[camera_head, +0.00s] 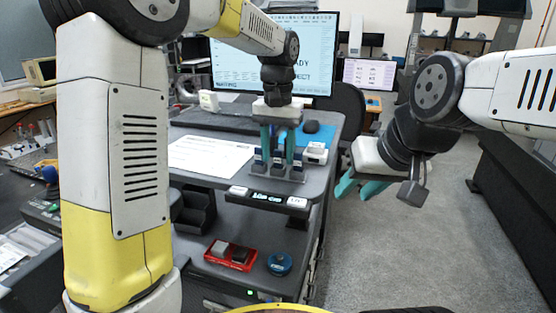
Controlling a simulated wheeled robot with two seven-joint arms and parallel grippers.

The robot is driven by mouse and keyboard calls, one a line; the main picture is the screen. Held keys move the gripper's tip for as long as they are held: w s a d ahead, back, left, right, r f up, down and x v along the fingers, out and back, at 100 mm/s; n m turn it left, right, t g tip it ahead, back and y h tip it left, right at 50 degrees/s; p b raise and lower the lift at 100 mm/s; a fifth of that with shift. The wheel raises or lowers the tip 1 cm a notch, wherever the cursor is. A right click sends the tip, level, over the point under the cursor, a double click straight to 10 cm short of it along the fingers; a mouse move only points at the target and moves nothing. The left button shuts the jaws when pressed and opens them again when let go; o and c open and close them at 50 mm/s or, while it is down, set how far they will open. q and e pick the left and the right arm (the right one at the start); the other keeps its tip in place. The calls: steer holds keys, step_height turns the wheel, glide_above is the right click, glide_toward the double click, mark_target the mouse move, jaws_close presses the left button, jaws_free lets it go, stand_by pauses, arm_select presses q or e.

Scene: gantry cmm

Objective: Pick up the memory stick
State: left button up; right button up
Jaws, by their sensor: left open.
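My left gripper (277,157) points down over the desk, its two teal fingers apart. The fingertips are just above or beside a small grey stand (285,177) holding several small dark blocks (277,166). Blue shows between the fingers; I cannot tell whether it is the mat behind or a separate thing. I cannot make out a memory stick for certain; it may be hidden by the fingers or too small to tell. My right gripper (356,192) hangs off the desk's right side over the floor, its teal fingers apart and empty.
A monitor (275,55) stands behind. A paper sheet (210,157) lies left of the stand, a blue mat (322,136) with a black mouse (311,127) behind right, a small white device (316,153) right.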

arm_select(q)
jaws_close()
steer(key=shift+r, duration=0.55)
steer(key=s+r, duration=0.2)
steer(key=s, duration=0.6)
steer(key=s+a+r, duration=0.1)
steer(key=s+r, duration=0.1)
steer(key=s, duration=0.6)
steer(key=shift+a, duration=0.3)
steer(key=shift+r, duration=1.75)
steer(key=shift+w, duration=0.1)
